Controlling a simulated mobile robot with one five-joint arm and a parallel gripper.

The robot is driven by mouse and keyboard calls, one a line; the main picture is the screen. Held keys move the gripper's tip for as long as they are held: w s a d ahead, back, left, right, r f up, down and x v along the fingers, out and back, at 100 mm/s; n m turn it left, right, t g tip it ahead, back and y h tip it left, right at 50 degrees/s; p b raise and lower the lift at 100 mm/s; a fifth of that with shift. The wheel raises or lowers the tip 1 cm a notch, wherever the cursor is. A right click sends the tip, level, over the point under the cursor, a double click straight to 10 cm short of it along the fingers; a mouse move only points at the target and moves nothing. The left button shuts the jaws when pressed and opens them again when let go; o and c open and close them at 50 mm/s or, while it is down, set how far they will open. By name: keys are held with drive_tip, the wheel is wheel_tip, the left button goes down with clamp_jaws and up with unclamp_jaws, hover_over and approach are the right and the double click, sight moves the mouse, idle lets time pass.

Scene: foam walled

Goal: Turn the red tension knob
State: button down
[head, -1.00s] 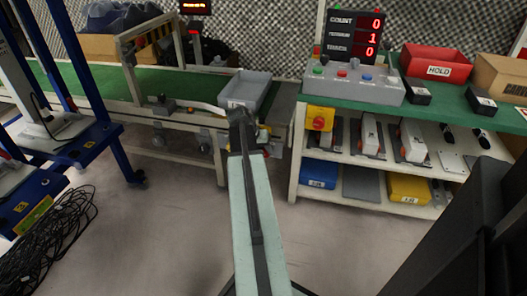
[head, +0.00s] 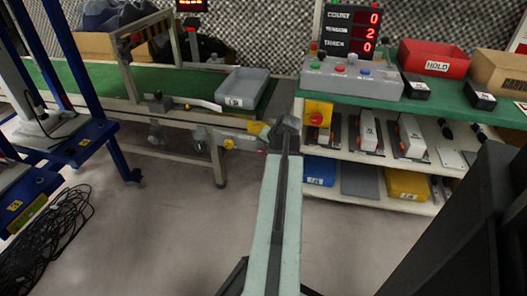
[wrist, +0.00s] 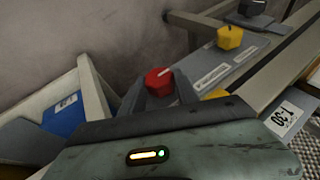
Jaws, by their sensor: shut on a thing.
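The red knob (wrist: 158,80) with a pale mark on top shows in the wrist view, between the dark fingers of my gripper (wrist: 158,92). My gripper is shut on it. In the head view my gripper (head: 286,132) is at the right end of the conveyor rail, and the knob is hidden behind it. A display (head: 352,30) above the bench reads count 0, tension 2 and a third line 0.
A yellow knob (wrist: 229,37) and a dark knob (wrist: 252,7) sit farther along the rail. A grey bin (head: 242,88) stands on the conveyor. The shelf unit with a yellow box bearing a red button (head: 318,115) is close on the right. Cables lie on the left floor.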

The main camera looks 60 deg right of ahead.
drive_tip(key=t+b, duration=0.1)
drive_tip(key=b, duration=0.1)
drive_tip(key=t+b, duration=0.1)
drive_tip(key=t, duration=0.1)
drive_tip(key=shift+s+a+f+m+y+b, duration=0.1)
drive_tip(key=shift+a+f+m+y+b, duration=0.05)
drive_tip(key=shift+f+m+y+b, duration=0.2)
drive_tip(key=shift+r+t, duration=0.15)
drive_tip(key=shift+t, duration=0.25)
drive_tip(key=c, duration=0.9)
unclamp_jaws()
